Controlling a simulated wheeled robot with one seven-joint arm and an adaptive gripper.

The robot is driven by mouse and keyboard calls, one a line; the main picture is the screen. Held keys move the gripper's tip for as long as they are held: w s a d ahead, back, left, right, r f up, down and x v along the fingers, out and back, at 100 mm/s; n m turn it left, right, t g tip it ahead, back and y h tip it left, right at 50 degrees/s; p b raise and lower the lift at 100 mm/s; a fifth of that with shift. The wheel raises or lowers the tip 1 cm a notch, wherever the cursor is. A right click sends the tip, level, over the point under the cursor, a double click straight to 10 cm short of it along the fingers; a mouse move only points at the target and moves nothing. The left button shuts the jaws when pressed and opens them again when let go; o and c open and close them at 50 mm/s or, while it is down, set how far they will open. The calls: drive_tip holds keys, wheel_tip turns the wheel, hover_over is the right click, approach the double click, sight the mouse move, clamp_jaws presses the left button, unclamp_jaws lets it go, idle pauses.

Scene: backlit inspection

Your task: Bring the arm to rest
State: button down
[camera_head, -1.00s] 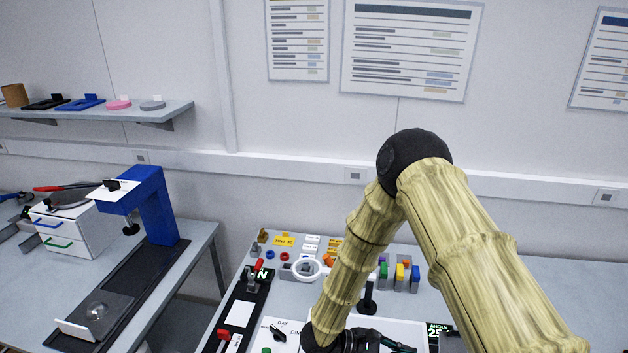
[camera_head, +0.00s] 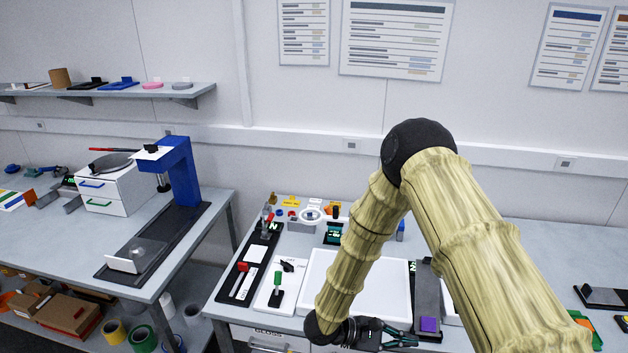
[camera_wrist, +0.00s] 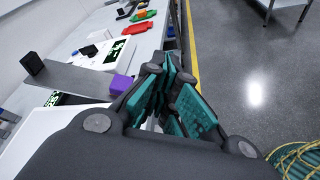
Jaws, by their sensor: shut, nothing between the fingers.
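My gripper (camera_head: 388,338) is at the lower middle of the head view, at the front edge of the right-hand bench (camera_head: 520,240), pointing right. My arm comes in from the lower right, bends at a black elbow and runs down to the wrist. In the wrist view the teal-padded fingers of my gripper (camera_wrist: 178,100) are shut with nothing between them. A purple block (camera_wrist: 121,84) shows just left of the fingers there. In the head view the purple block (camera_head: 429,324) lies on a dark grey strip, right of the gripper and apart from it.
A white tray (camera_head: 345,307) lies behind the gripper. Left of it are a green-handled lever panel (camera_head: 277,290) and a black panel (camera_head: 248,270). A second bench with a blue stand (camera_head: 182,172) is at the left. The wrist view shows open grey floor (camera_wrist: 245,60) beyond the bench edge.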

drive_tip(key=s+d+f+m+t+y+b, duration=0.1)
drive_tip(key=d+f+m+t+y+b, duration=0.15)
drive_tip(key=f, duration=0.65)
drive_tip(key=s+d+f+m+t+y+b, duration=0.1)
drive_tip(key=f+m+t+y+b, duration=0.2)
drive_tip(key=f, duration=0.7)
drive_tip(key=s+a+f+m+g+y+b, duration=0.1)
drive_tip(key=s+f+m+y+b, duration=0.1)
drive_tip(key=s, duration=0.6)
drive_tip(key=s+a+f+m+g+y+b, duration=0.1)
drive_tip(key=s+f+y+b, duration=0.3)
drive_tip(key=s, duration=0.5)
drive_tip(key=s+a+f+m+g+y+b, duration=0.1)
drive_tip(key=s+f+m+g+y+b, duration=0.2)
drive_tip(key=s+f, duration=0.3)
drive_tip(key=s, duration=0.3)
drive_tip(key=shift+s+a, duration=0.15)
drive_tip(key=shift+a, duration=0.25)
drive_tip(key=shift+g, duration=0.25)
